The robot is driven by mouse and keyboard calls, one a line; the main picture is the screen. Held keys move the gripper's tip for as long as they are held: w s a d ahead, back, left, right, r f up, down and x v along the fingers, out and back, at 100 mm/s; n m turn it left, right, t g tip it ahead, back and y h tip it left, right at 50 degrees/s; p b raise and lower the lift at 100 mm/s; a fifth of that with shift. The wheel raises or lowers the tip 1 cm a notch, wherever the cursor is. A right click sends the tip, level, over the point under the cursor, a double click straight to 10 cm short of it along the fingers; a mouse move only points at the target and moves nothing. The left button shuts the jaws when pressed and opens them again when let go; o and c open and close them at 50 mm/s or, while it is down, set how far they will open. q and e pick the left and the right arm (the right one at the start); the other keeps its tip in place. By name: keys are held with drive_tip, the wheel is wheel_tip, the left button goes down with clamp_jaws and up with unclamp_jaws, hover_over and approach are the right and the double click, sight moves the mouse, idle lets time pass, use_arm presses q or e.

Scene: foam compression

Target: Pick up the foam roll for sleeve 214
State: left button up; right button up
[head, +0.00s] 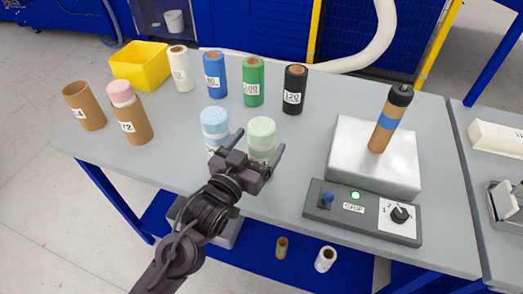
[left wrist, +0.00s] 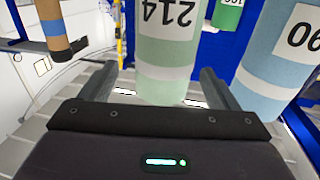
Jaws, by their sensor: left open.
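The pale green foam roll (head: 262,128) stands upright on the grey table; its white label reads 214 in the left wrist view (left wrist: 168,50). My left gripper (head: 259,142) is open, with its fingers on either side of this roll and its palm on the near side. In the left wrist view I see a finger left and right of the roll; I cannot tell whether either touches it. A brown sleeve (head: 82,108) with a label ending in 4 stands at the table's left, its rest of the label hard to read. My right gripper is not in view.
A light blue roll (head: 214,121) stands close beside the left finger. A sleeve (head: 133,124) holds a pink roll (head: 121,92). White, blue, green and black rolls and a yellow bin (head: 140,66) stand behind. A metal block (head: 352,168) and control box (head: 345,219) are right.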

use_arm(q)
drive_tip(key=x, duration=0.1)
drive_tip(key=p+x, duration=0.1)
drive_tip(key=x, duration=0.2)
drive_tip(key=shift+a+r+p, duration=0.15)
drive_tip(key=shift+r+p, duration=0.1)
drive_tip(key=shift+p, duration=0.1)
drive_tip(key=shift+w+f, duration=0.1)
drive_tip(key=shift+w, duration=0.4)
drive_tip(key=shift+c, duration=0.7)
drive_tip(key=c, duration=1.2)
